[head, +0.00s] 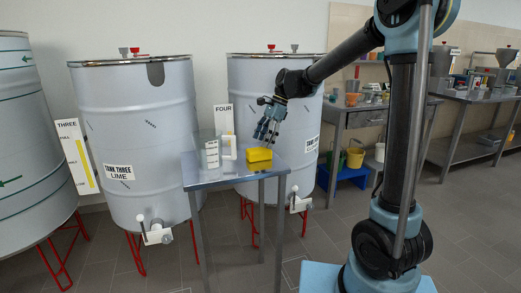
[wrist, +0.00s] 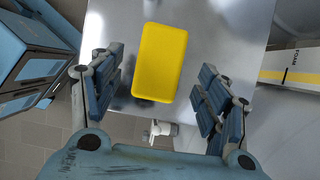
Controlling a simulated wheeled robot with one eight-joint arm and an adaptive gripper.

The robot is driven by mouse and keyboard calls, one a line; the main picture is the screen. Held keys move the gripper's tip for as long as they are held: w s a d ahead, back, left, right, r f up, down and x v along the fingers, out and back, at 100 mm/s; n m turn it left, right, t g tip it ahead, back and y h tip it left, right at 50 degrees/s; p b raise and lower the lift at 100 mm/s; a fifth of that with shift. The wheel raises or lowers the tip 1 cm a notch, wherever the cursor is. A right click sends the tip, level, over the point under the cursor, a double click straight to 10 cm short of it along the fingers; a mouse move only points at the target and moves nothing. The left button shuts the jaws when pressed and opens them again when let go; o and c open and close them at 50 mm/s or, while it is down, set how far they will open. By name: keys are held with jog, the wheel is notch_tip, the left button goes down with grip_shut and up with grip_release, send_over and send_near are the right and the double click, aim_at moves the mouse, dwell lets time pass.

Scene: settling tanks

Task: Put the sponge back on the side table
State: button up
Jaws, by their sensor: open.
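A yellow sponge (head: 258,159) lies on the metal top of a small side table (head: 205,180), near its right end. In the wrist view the sponge (wrist: 160,62) lies flat on the shiny table top (wrist: 232,30), between and beyond my fingertips. My gripper (head: 266,132) is just above the sponge, pointing down, apart from it. In the wrist view my gripper (wrist: 160,92) is open, with one finger on each side and nothing held.
A clear container (head: 210,152) and a white handled object (head: 228,148) stand on the table left of the sponge. Tank three (head: 135,130) and another tank (head: 245,90) stand behind. A workbench (head: 345,112) is at the right. Bare tiled floor lies in front.

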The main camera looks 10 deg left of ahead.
jog(key=v, duration=0.6)
jog(key=shift+d+r, duration=0.2)
jog(key=s+d+f+n+t, duration=0.15)
jog(key=s+d, duration=0.25)
jog(key=d, duration=0.4)
jog(key=s+d+f+n+t+h, duration=0.1)
jog(key=s+d+n, duration=0.1)
jog(key=s+d, duration=0.35)
jog(key=s+d+f+n+t, duration=0.1)
jog(key=s+d+f+n, duration=0.1)
jog(key=d, duration=0.7)
jog(key=s+d+f+n+t+h, duration=0.1)
jog(key=s+d+f+n+h, duration=0.2)
jog(key=s+d+f, duration=1.1)
jog(key=n, duration=0.3)
jog(key=shift+s+d, duration=0.1)
